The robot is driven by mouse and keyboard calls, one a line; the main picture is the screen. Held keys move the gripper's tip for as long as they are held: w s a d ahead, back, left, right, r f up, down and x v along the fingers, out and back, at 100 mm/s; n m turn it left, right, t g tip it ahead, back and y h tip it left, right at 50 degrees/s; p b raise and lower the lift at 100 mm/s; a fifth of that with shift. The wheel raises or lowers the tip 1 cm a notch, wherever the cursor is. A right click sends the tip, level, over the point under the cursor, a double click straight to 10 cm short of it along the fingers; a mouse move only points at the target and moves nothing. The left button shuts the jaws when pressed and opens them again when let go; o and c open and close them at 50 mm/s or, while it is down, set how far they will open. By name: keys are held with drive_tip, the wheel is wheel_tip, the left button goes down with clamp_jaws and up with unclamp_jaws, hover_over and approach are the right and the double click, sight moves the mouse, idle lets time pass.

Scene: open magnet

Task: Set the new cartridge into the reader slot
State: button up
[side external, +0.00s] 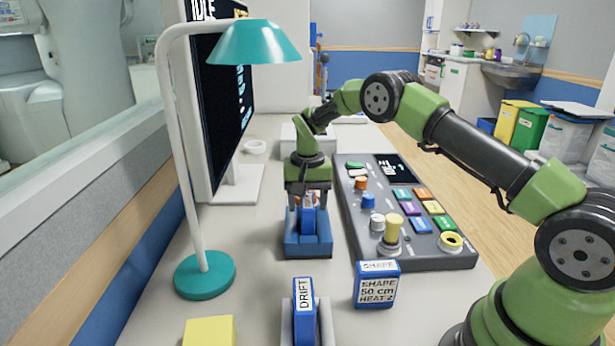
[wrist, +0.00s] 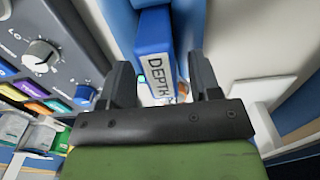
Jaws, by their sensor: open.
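A blue cartridge labelled DEPTH (wrist: 160,65) stands upright in the blue slotted block (side external: 307,246); its upper part shows in the side view (side external: 308,218). My gripper (side external: 308,205) points down over this block. In the wrist view my gripper (wrist: 160,75) is open, with one finger on each side of the DEPTH cartridge; I cannot tell whether they touch it. A blue cartridge labelled DRIFT (side external: 304,312) stands upright in a pale holder at the front. No label says which cartridge is new.
A grey control console (side external: 400,215) with knobs and coloured buttons stands close to the right of the block. A monitor (side external: 222,105) and a teal lamp (side external: 203,273) stand at left. A yellow pad (side external: 209,331) lies at the front. Bare tabletop lies between lamp and block.

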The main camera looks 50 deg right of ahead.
wheel_tip(320, 180, up, 10)
drive_tip(key=s+a+r+n, duration=0.2)
drive_tip(key=s+a+r, duration=0.3)
drive_tip(key=s+r, duration=0.35)
drive_tip(key=s+a+r+n+t+y, duration=0.1)
drive_tip(key=s+a+r+t, duration=0.1)
drive_tip(key=s, duration=0.7)
drive_tip(key=s+a+r+n+t+y, duration=0.1)
drive_tip(key=s+t, duration=0.4)
drive_tip(key=s, duration=0.5)
drive_tip(key=shift+s+a+r+n, duration=0.3)
drive_tip(key=shift+a+r+n, duration=0.2)
drive_tip(key=shift+a+r, duration=0.55)
drive_tip(key=shift+a+f, duration=0.15)
